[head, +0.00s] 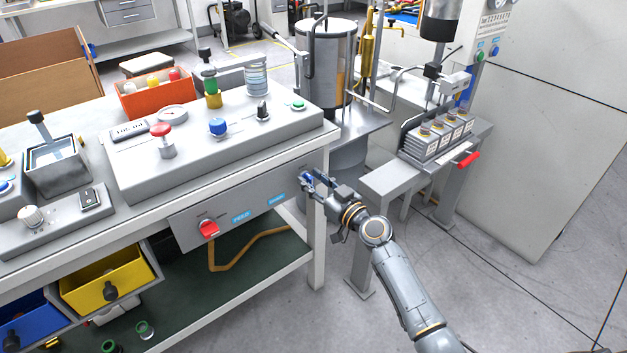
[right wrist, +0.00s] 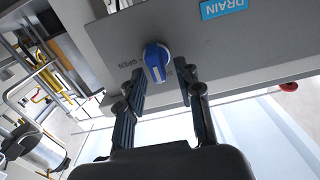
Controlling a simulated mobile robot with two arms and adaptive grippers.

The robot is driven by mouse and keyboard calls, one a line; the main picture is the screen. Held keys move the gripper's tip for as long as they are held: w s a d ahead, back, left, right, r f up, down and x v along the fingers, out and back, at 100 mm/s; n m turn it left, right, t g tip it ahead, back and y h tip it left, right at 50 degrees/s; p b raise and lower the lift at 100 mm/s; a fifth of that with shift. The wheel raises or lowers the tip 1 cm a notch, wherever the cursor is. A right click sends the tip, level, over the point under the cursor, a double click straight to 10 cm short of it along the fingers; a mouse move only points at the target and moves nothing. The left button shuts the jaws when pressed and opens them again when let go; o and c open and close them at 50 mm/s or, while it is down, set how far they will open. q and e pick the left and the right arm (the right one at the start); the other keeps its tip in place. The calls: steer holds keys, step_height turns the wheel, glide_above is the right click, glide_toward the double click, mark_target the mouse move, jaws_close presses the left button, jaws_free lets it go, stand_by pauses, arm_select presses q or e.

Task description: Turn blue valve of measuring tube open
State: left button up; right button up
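The blue valve (right wrist: 156,62) is a knob on the grey front panel, with the word OPEN to its left and a lettering on its right that is partly hidden by a finger. In the right wrist view its handle is slightly tilted from upright. My right gripper (right wrist: 160,76) is open, with one finger on each side of the knob. I cannot tell whether the fingers touch it. In the head view my right gripper (head: 309,181) is at the right end of the panel and mostly hides the valve. My left gripper is not in view. I see no measuring tube clearly.
A red valve (head: 208,228) is on the same panel (head: 250,208), further left. A blue DRAIN label (right wrist: 223,8) is above the blue valve. The table leg (head: 316,240) and a grey stand (head: 394,182) are close to my right arm.

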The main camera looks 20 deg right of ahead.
jaws_close()
